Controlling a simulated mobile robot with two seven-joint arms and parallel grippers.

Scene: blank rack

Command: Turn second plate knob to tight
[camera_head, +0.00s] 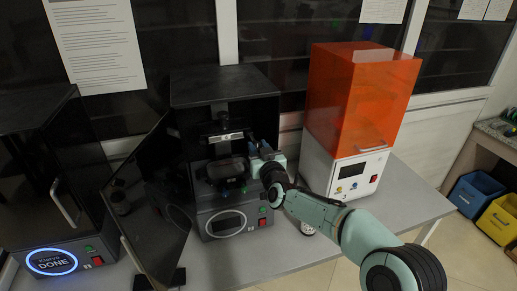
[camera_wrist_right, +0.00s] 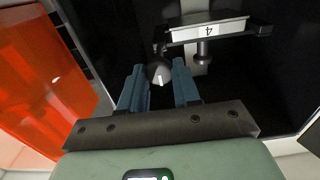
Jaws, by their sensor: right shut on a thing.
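The black plate knob (camera_wrist_right: 160,72) with a white pointer mark sits between the fingers of my right gripper (camera_wrist_right: 159,86) in the right wrist view. The fingers are shut on it. The build plate holder with a white label reading 4 (camera_wrist_right: 207,32) is just beyond the knob. In the head view the labelled holder (camera_head: 226,137) is inside the open middle black machine (camera_head: 224,88). My right gripper (camera_head: 262,160) reaches in there from the right; the knob is hard to make out in that view. My left gripper is not in view.
The middle machine's dark door (camera_head: 155,205) stands open to the left. A black machine with a lit DONE ring (camera_head: 51,262) is at the left. All stand on a grey table (camera_head: 275,262).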

